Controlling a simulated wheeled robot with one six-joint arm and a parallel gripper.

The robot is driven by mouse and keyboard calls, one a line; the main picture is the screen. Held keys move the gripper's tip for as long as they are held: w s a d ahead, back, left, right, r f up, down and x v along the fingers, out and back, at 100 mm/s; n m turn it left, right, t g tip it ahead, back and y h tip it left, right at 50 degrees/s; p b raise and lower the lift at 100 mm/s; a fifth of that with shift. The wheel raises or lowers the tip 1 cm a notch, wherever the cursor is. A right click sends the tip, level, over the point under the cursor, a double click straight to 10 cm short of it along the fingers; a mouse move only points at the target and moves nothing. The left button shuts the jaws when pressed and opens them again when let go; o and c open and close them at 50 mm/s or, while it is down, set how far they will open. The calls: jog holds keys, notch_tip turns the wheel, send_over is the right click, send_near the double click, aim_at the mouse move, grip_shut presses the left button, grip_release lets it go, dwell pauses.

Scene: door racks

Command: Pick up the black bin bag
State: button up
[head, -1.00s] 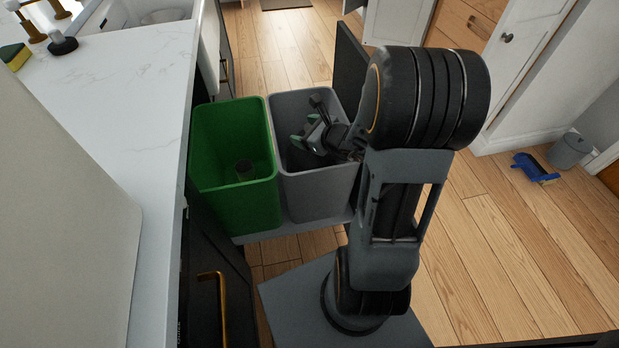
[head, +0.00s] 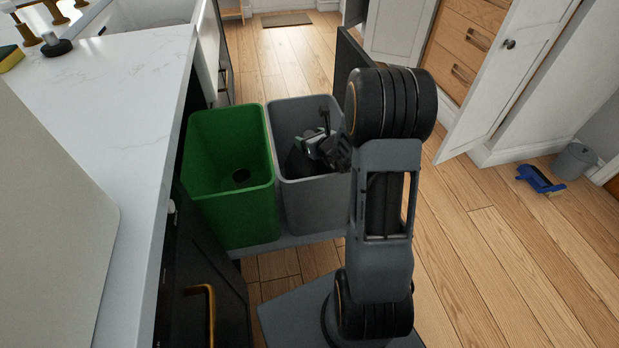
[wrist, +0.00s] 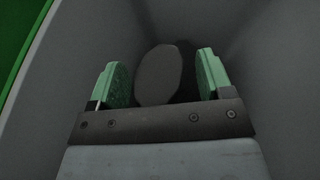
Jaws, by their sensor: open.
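A dark shape that appears to be the black bin bag (head: 296,160) sits inside the grey bin (head: 289,108), partly hidden by my gripper. In the wrist view a dark rounded form (wrist: 158,72), probably part of the bag, lies between and beyond the green finger pads. My gripper (head: 312,146) is inside the mouth of the grey bin. In the wrist view my gripper (wrist: 158,84) is open, with a finger on each side of the dark form. I cannot tell whether the fingers touch it.
A green bin (head: 230,118) stands directly left of the grey bin, with a small dark round thing at its bottom. The white counter (head: 105,90) runs along the left. A dark panel (head: 352,60) stands behind the grey bin.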

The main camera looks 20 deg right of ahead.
jog(key=shift+w, duration=0.1)
grip_shut()
dwell(0.7)
